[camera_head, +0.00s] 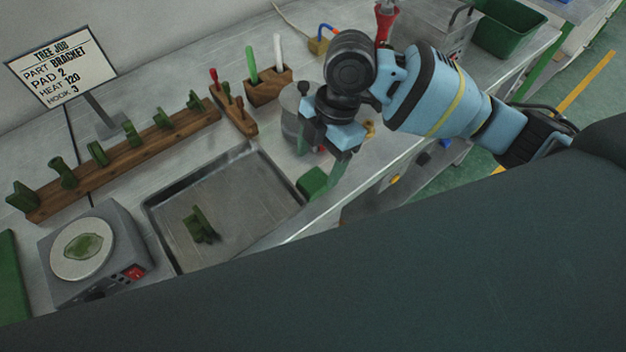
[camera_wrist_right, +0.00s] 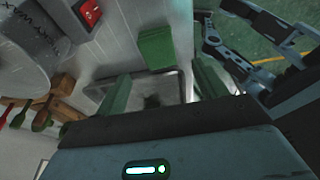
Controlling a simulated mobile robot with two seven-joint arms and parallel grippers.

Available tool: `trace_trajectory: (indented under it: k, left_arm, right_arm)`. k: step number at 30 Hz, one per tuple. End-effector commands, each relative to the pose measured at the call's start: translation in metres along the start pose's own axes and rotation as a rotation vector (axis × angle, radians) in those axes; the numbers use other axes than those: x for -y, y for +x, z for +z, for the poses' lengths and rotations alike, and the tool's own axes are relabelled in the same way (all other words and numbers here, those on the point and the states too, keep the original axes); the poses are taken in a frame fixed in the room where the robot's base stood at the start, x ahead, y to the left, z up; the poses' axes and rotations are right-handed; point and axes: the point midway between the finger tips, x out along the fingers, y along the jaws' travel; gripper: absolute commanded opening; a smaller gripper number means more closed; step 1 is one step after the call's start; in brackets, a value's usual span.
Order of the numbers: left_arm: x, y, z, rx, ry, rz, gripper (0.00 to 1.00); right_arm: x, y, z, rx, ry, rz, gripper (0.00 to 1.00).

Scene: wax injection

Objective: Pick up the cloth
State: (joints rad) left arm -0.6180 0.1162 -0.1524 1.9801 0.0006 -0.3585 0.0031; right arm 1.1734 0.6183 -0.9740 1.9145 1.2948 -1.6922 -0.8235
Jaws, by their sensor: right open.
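A small green folded piece, which looks like the cloth (camera_head: 312,182), lies at the bench's front edge beside the metal tray's right corner. It also shows in the right wrist view (camera_wrist_right: 155,48), beyond and between the fingertips. My right gripper (camera_head: 342,165) is just above and right of it in the head view. The gripper is open with its green fingers apart and nothing between them (camera_wrist_right: 160,92). The cloth looks apart from both fingers. My left gripper is not seen in the head view; dark jointed parts at the right of the wrist view may be mine.
The metal tray (camera_head: 240,172) holds a green wax piece (camera_head: 200,224). A grey pot (camera_head: 295,115) stands close behind my right gripper. A wooden rack (camera_head: 130,160) of green pieces and a hotplate (camera_head: 75,285) are left. A large dark shape blocks the lower head view.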

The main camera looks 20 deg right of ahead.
Motion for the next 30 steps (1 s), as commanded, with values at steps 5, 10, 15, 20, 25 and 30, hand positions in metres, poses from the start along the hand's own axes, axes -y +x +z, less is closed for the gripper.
trace_trajectory:
  k: [5,10,15,20,25,30]
  left_arm:
    - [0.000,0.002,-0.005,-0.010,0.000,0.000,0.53]
    - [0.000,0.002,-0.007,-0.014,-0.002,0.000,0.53]
    - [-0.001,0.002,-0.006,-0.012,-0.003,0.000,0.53]
    - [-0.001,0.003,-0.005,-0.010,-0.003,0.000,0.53]
    - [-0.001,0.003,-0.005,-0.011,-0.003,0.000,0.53]
    - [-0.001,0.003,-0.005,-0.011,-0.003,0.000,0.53]
  right_arm:
    - [-0.001,0.004,0.000,0.000,0.000,0.003,0.71]
    - [0.001,0.016,0.002,0.000,0.001,-0.002,0.71]
    - [0.002,0.040,0.006,-0.001,0.002,-0.001,0.71]
    - [0.001,0.055,0.006,0.000,0.001,0.002,0.71]
    - [0.001,0.055,0.006,0.001,0.000,0.004,0.71]
    - [0.001,0.055,0.006,0.001,0.000,0.004,0.54]
